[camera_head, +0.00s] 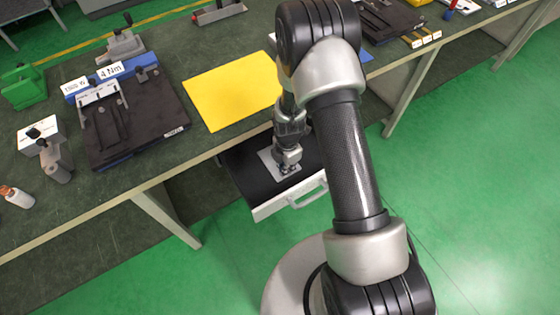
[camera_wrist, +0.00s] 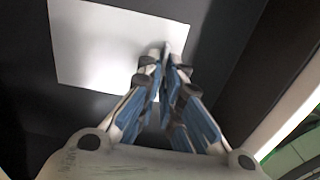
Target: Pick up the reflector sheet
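The reflector sheet appears to be the thin pale rectangular sheet (camera_head: 268,158) in the open drawer under the bench. It looks bright white in the wrist view (camera_wrist: 105,45). My gripper (camera_head: 287,168) reaches down into the drawer at the sheet. In the wrist view my gripper's fingertips (camera_wrist: 165,55) are close together over the right edge of the sheet. The fingers hide part of that edge. I cannot tell whether the sheet is pinched between them or only lies under them.
The drawer's pale front (camera_head: 290,204) with its handle is pulled out, and its dark walls surround the gripper. A yellow sheet (camera_head: 232,90) lies on the green bench above. A blue-and-black fixture (camera_head: 130,115) stands left of it. The green floor (camera_head: 480,150) at right is clear.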

